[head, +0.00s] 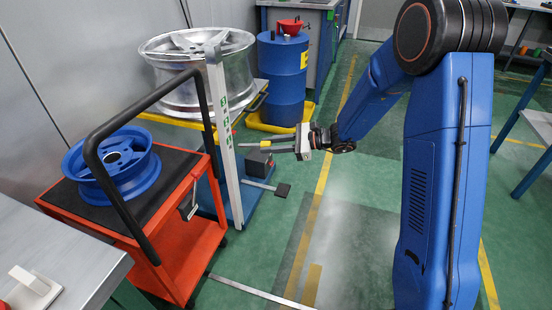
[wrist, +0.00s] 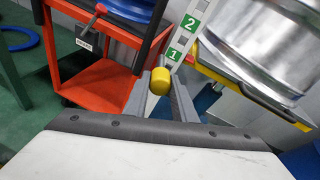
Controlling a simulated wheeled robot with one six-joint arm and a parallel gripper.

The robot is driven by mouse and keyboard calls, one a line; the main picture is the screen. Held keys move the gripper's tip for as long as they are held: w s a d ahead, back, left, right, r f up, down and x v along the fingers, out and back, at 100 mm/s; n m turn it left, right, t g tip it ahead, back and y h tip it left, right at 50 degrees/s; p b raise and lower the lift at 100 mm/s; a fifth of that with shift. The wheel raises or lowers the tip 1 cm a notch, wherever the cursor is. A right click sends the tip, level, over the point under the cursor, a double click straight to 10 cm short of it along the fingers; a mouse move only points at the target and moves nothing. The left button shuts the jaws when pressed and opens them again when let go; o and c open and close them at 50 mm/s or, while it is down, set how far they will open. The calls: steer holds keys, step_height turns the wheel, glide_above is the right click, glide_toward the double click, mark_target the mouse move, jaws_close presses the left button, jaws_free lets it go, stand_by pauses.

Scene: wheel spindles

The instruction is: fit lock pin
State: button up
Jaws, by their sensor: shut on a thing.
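My gripper (head: 262,147) is shut on a small yellow cylinder, which I take to be the lock pin. In the wrist view the rounded yellow end of the pin (wrist: 160,80) shows between the two grey fingers (wrist: 160,97); the rest of it is hidden. The gripper points left in the head view, at the right side of a pale upright post (head: 222,125) with green numbered marks. In the wrist view the post (wrist: 184,35) rises just beyond the pin. I cannot tell whether pin and post touch. No hole for the pin is clear to see.
A red cart (head: 165,225) with a black rail carries a blue wheel rim (head: 112,167) left of the post. A large silver wheel (head: 190,70) stands behind it. A blue drum (head: 283,80) is at the back. The floor under my arm is mostly open.

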step_height(320, 180, down, 6)
steer(key=d+m+t, duration=0.2)
steer(key=t, duration=0.1)
steer(key=shift+s+r+t, duration=0.2)
steer(key=shift+t, duration=0.1)
steer(key=shift+d, duration=0.1)
steer(key=shift+r+x, duration=0.2)
steer(key=shift+x, duration=1.2)
steer(key=shift+r+x, duration=0.25)
steer(key=shift+x, duration=1.15)
steer(key=r+x, duration=0.1)
steer(key=x, duration=0.8)
steer(key=shift+s+a+r, duration=0.2)
steer(key=shift+a, duration=0.25)
stand_by(2.9)
